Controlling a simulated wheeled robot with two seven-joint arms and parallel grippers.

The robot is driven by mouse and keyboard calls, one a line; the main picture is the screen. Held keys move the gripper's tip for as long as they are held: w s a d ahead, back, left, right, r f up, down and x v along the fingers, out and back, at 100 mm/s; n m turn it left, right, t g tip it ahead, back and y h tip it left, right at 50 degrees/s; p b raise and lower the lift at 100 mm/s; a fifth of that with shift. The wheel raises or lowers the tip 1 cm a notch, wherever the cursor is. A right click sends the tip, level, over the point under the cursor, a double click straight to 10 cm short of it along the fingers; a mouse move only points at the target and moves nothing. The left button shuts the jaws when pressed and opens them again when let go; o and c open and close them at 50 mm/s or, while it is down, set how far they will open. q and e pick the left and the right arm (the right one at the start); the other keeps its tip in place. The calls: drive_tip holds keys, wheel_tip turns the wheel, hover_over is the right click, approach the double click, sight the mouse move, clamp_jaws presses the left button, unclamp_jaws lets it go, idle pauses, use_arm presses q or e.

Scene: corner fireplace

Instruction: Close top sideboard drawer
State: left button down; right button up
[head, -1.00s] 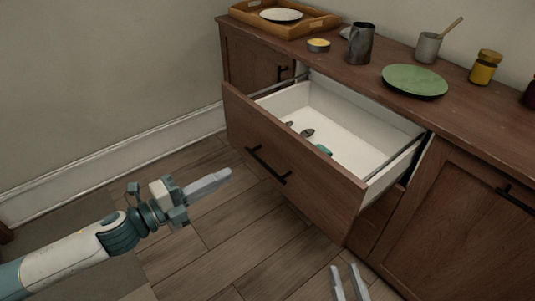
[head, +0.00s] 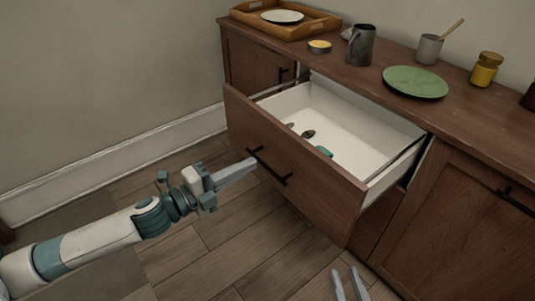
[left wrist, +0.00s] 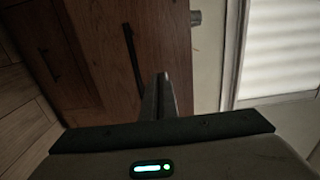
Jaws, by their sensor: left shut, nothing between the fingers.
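The top sideboard drawer (head: 318,196) is pulled out, with a brown wooden front, a white inside and a black bar handle (head: 270,168). A few small items lie in it, one of them teal. My left gripper (head: 252,163) is shut and empty, its fingertips at the drawer front beside the handle's left end; I cannot tell if they touch. In the left wrist view the shut fingers (left wrist: 164,90) point at the wooden front, with the dark handle (left wrist: 133,57) to their left. My right gripper (head: 348,280) shows at the bottom edge, its two fingers apart.
The sideboard top (head: 350,62) carries a wooden tray (head: 300,30) with a plate, a yellow-filled bowl, a dark mug (head: 360,45), a green plate (head: 415,82), a cup and jars. A cabinet door (head: 460,215) is right of the drawer. The floor in front is clear.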

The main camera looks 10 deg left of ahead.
sight(278, 149)
use_arm(q)
drive_tip(key=x, duration=0.6)
drive_tip(key=shift+w+d, duration=0.35)
drive_tip(key=shift+w, duration=0.15)
use_arm(e)
drive_tip(key=shift+a+r, duration=0.15)
drive_tip(key=shift+r, duration=0.1)
